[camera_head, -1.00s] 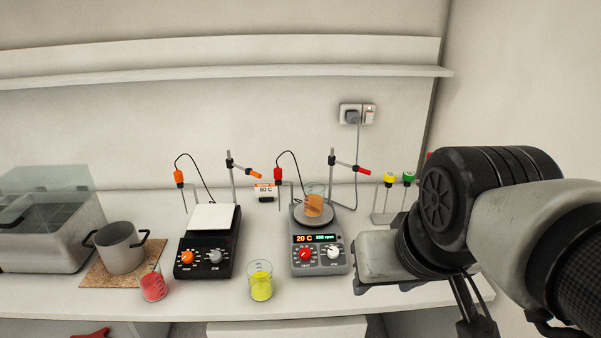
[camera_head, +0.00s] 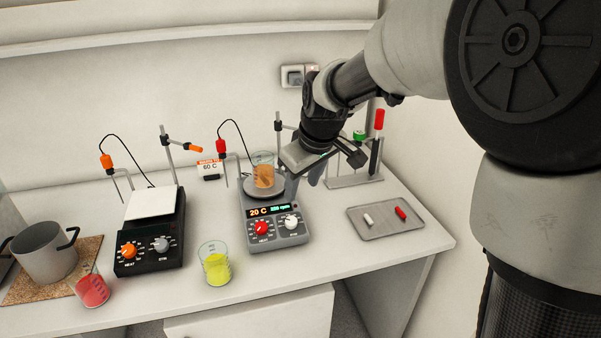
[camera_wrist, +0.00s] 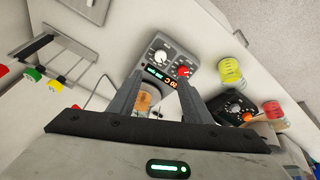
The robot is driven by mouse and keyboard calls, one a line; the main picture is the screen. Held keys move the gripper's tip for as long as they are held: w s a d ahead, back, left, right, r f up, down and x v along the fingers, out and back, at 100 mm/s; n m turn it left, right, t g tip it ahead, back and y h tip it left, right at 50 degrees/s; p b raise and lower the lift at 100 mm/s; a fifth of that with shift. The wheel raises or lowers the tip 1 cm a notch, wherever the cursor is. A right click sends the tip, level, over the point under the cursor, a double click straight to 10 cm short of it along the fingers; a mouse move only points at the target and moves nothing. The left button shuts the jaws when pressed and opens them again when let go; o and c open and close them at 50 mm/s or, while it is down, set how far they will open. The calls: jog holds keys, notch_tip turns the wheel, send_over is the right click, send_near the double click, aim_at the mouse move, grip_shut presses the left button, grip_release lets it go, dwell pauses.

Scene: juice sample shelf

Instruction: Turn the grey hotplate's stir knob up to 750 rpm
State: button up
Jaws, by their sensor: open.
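The grey hotplate (camera_head: 275,232) stands on the bench with a red knob (camera_head: 262,229) on its left and a white stir knob (camera_head: 291,222) on its right. Its display reads 20 C and a green rpm figure too blurred to read surely. A beaker of orange liquid (camera_head: 264,176) stands on its plate. My gripper is over the hotplate's rear right side, apart from the knobs; its fingers are largely hidden in the head view. In the wrist view my gripper (camera_wrist: 158,85) is open and empty, with the white knob (camera_wrist: 161,56) beyond the fingertips.
A black hotplate (camera_head: 150,240) with an orange knob stands to the left. A beaker of yellow liquid (camera_head: 215,265) stands near the front edge. A metal tray (camera_head: 372,229) holds a white and a red bar. A probe stand rises beside the grey hotplate.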

aim_at(291, 221)
jog(key=x, duration=1.7)
jog(key=shift+a, duration=0.1)
jog(key=c, duration=1.1)
jog(key=shift+o, duration=0.2)
jog(key=shift+s, duration=0.1)
jog(key=shift+m, duration=0.4)
jog(key=shift+m+b, duration=0.5)
jog(key=shift+m, duration=0.4)
jog(key=m, duration=0.3)
jog(key=shift+a+m+h, duration=0.1)
jog(key=shift+m+h, duration=0.2)
jog(key=shift+m, duration=0.1)
jog(key=m+p, duration=0.1)
jog(key=m, duration=0.4)
jog(key=shift+m+h, duration=0.3)
